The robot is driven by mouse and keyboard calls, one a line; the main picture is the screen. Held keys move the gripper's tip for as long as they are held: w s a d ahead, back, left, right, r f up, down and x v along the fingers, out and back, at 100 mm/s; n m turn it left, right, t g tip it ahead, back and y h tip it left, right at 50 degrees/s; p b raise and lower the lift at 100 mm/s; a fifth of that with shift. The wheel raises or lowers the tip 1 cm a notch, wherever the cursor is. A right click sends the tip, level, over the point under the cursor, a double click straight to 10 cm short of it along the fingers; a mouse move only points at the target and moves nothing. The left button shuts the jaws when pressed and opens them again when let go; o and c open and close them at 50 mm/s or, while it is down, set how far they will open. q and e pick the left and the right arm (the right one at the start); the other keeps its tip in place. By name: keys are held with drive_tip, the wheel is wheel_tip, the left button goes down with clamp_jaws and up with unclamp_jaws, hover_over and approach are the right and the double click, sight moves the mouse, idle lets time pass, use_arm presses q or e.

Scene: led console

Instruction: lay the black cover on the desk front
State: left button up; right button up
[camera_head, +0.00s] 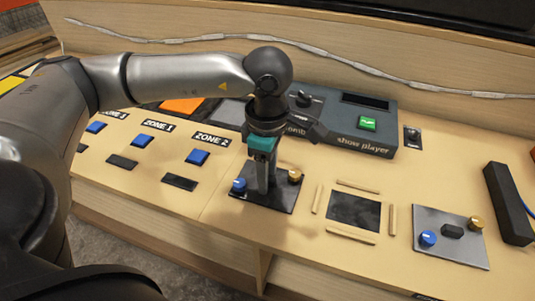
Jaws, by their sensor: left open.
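The black cover (280,203) is a flat dark plate on the desk, with a blue knob (239,185) at its left and a gold knob (295,176) at its right. My left gripper (263,190) points down over the middle of this cover, its fingers between the two knobs. It is open; the fingers hide the middle of the plate, so I cannot tell whether they touch it. The desk front (225,218) is the bare wooden strip along the near edge, below the cover. My right gripper is not in view.
Right of the cover, wooden strips (350,236) surround a dark rectangle (354,210). A grey plate with knobs (450,252) and a black bar (508,203) lie farther right. The show player box (365,143) stands behind. Blue buttons (197,157) are at left.

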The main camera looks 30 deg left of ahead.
use_arm(q)
wheel_tip(320, 180, up, 12)
drive_tip(key=p, duration=0.4)
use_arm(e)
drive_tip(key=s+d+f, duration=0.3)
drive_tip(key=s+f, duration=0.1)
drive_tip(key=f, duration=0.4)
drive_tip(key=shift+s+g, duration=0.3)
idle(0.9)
